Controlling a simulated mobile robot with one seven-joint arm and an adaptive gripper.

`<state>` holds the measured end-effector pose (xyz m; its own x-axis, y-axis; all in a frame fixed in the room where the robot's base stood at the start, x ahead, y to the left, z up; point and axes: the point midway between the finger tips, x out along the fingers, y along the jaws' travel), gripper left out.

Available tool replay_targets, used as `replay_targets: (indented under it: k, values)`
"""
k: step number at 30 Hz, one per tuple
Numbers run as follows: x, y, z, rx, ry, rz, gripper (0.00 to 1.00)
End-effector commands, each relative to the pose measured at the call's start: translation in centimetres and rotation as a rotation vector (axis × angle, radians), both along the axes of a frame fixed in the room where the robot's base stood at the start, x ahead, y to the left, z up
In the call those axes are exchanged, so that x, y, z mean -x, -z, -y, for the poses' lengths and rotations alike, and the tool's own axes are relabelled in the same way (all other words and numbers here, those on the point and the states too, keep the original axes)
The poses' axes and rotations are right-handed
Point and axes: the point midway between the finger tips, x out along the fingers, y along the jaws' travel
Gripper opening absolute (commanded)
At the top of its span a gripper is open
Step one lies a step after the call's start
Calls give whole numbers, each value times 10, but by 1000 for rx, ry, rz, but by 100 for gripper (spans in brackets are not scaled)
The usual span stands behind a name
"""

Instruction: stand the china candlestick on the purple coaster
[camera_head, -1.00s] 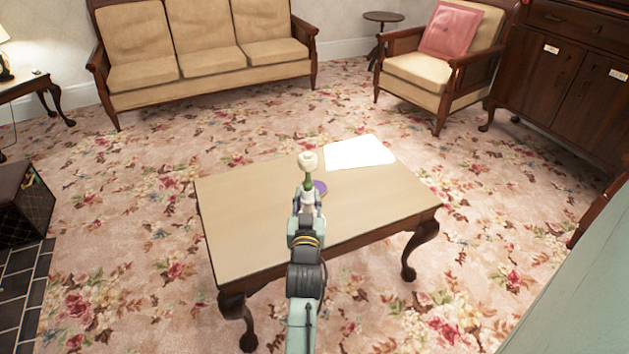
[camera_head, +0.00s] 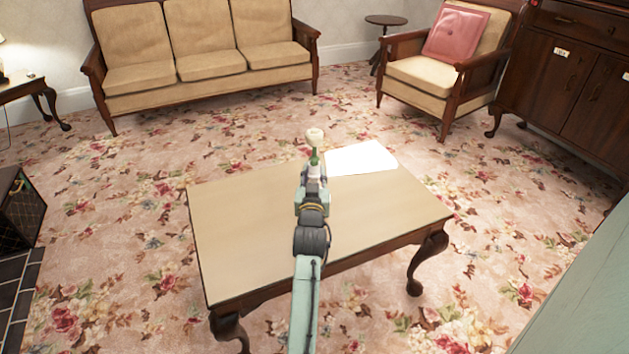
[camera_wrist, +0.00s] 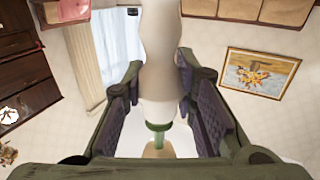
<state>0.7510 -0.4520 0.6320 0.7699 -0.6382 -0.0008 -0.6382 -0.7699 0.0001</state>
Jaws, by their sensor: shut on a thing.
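The china candlestick (camera_head: 314,136) shows its cream-white round top and a green part below, in the head view. My gripper (camera_head: 314,172) is shut on it and holds it over the far part of the low table (camera_head: 245,235), close to the white sheet. It looks roughly upright; I cannot tell its height above the table. In the wrist view the candlestick's white body (camera_wrist: 160,50) runs between my gripper's two pads (camera_wrist: 160,105), with a green section near the bottom. The purple coaster is not visible now, apparently hidden behind my arm and gripper.
A white sheet (camera_head: 360,158) lies on the table at the back, right of the gripper. The table's left and front right are bare. A sofa (camera_head: 205,65) and an armchair (camera_head: 440,75) with a pink cushion stand beyond, across flowered carpet.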

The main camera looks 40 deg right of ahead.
Motion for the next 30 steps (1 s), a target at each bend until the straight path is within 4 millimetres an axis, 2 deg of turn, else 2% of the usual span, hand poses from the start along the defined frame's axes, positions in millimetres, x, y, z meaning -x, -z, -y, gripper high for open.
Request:
replay_targets:
  k: [3,9,14,22,30]
  values:
    - [-22,2,18,6,1,8,0]
    - [-42,3,34,7,0,6,0]
    - [-46,6,36,6,0,6,0]
    - [-45,38,36,5,1,5,0]
    - [-45,37,36,6,0,6,0]
